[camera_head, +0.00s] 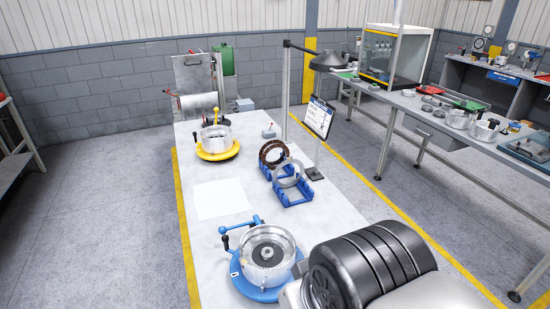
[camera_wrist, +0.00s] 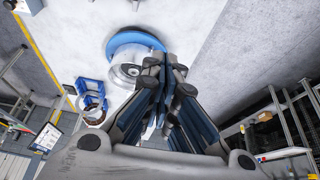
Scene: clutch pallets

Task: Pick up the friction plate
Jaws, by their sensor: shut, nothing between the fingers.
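The friction plate, a dark brown ring (camera_head: 273,152), stands upright in the farther part of a blue rack (camera_head: 297,194) on the long table. A grey steel ring (camera_head: 288,171) stands in front of it in the nearer part. In the wrist view the blue rack (camera_wrist: 91,86) and rings are small at the left, and the brown ring (camera_wrist: 92,123) is partly hidden. My gripper (camera_wrist: 166,68) is shut and empty, well apart from the rack. Its fingertips overlap the view of the silver drum on the blue base. The gripper is out of the head view.
A silver drum (camera_head: 268,246) on a blue round base (camera_head: 240,277) stands near the front; another on a yellow base (camera_head: 218,153) stands farther back. A white sheet (camera_head: 220,199) lies between them. A sign (camera_head: 319,117) and lamp post (camera_head: 285,85) stand beyond the rack.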

